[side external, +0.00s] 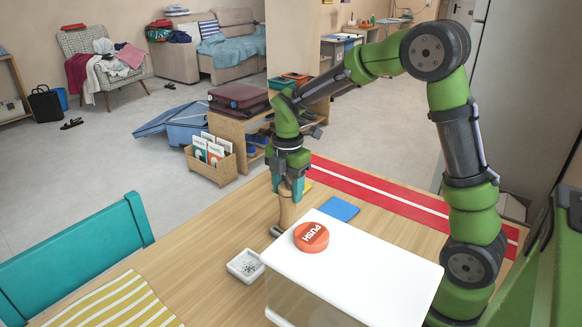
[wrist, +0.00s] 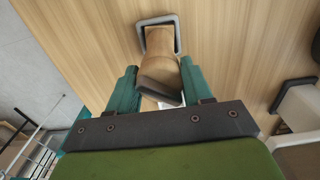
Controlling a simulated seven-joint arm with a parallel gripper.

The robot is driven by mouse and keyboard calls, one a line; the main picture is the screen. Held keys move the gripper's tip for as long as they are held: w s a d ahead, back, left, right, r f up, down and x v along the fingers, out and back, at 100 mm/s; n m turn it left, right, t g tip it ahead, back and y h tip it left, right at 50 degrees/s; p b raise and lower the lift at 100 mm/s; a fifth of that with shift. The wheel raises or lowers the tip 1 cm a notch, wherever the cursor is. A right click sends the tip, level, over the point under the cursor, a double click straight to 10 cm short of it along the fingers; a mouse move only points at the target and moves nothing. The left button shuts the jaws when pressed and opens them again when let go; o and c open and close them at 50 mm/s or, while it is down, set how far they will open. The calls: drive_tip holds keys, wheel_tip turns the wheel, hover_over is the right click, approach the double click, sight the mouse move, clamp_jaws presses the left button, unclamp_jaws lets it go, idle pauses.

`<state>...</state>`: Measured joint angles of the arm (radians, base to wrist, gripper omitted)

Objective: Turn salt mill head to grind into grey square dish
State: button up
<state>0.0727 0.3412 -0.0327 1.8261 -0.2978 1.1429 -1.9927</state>
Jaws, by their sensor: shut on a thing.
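A striped yellow cloth (side external: 115,302) and a teal chair (side external: 75,250) are at left. Bare table lies left of the mill.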

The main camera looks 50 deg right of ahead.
drive_tip(key=m, duration=0.4)
drive_tip(key=shift+m, duration=0.4)
drive_tip(key=m, duration=0.3)
drive_tip(key=o, duration=0.7)
drive_tip(key=shift+c, duration=0.2)
drive_tip(key=shift+r, duration=0.1)
drive_tip(key=shift+r, duration=2.9)
